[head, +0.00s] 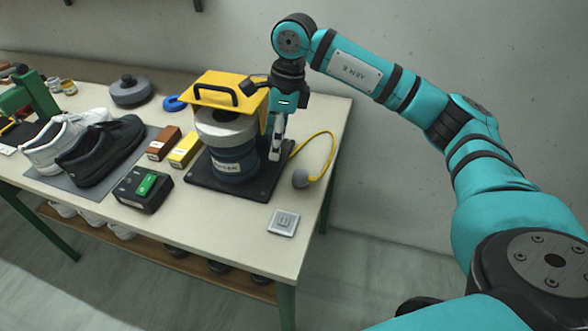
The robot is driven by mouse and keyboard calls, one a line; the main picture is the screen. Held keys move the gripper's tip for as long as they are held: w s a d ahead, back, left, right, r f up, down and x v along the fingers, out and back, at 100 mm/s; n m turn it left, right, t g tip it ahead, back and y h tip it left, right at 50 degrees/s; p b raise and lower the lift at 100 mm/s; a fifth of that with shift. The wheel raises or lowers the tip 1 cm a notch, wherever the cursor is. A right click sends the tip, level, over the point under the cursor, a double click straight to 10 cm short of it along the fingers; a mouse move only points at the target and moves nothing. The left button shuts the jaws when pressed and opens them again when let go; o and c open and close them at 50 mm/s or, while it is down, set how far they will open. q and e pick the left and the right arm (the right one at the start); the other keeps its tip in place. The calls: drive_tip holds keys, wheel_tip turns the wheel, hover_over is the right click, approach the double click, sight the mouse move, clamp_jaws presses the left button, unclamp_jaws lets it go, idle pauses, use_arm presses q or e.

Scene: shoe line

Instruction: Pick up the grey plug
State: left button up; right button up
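The grey plug (300,178) is a rounded grey piece at the end of a looping yellow cable (332,150). It lies on the right part of the table, just off the dark base plate. My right gripper (277,152) points down above the right side of the base plate, close beside the grey pot and to the upper left of the plug, apart from it. Its fingers are seen edge-on, so their opening is unclear. My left gripper is out of view.
The grey pot (233,163) with a yellow hood (217,89) stands on the dark base plate (234,194). A green-switch box (144,189), two small boxes and shoes are left of it. A square pad (284,223) lies near the table's front right corner.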

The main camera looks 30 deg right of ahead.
drive_tip(key=d+r+h, duration=0.2)
drive_tip(key=d, duration=0.4)
drive_tip(key=p, duration=0.3)
hover_over(301, 172)
drive_tip(key=shift+m, duration=0.4)
drive_tip(key=f, duration=1.1)
drive_tip(key=shift+a+f, duration=0.1)
drive_tip(key=shift+a, duration=0.1)
drive_tip(key=f+p, duration=0.2)
drive_tip(key=f, duration=0.3)
drive_tip(key=shift+d+f, duration=0.2)
drive_tip(key=shift+f, duration=0.25)
drive_tip(key=c, duration=1.3)
